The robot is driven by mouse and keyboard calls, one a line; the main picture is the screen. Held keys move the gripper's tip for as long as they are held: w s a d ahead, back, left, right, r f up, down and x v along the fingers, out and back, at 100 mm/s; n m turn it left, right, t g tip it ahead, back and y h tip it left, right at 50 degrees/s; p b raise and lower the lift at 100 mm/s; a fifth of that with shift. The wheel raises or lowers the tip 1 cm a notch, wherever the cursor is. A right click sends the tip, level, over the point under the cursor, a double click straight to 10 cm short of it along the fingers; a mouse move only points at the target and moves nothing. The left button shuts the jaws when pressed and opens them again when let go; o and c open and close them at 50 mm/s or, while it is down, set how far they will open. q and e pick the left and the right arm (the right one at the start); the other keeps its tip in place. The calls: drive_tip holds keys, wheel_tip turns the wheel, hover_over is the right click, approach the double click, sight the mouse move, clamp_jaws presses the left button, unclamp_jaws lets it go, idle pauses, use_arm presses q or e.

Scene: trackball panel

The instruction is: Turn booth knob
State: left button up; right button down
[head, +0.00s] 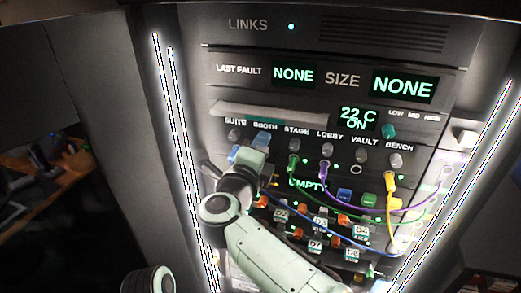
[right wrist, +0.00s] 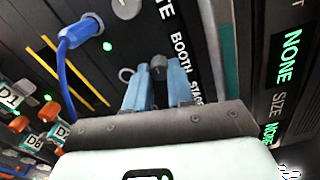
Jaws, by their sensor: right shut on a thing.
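The booth knob (right wrist: 158,63) sits beside the BOOTH label on the dark panel, mostly hidden by my fingers. My right gripper (right wrist: 158,88) has its two blue fingers on either side of the knob and is shut on it. In the head view the right gripper (head: 256,147) reaches up to the knob row below the BOOTH label (head: 265,126). The knob's pointer direction cannot be made out. My left gripper is not in view.
The suite knob (head: 233,134) is close to the left and the stage knob (head: 294,145) close to the right. Below, purple (head: 345,203), green and blue cables loop across the panel. A long pale bar (head: 270,112) is above the labels.

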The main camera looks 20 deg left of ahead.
drive_tip(key=shift+m, duration=0.3)
drive_tip(key=c, duration=1)
unclamp_jaws()
drive_tip(key=s, duration=0.4)
drive_tip(key=s+b, duration=0.1)
drive_tip(key=s, duration=0.4)
drive_tip(key=s+b, duration=0.1)
drive_tip(key=s, duration=0.3)
drive_tip(key=shift+s+a, duration=0.2)
drive_tip(key=shift+a, duration=0.05)
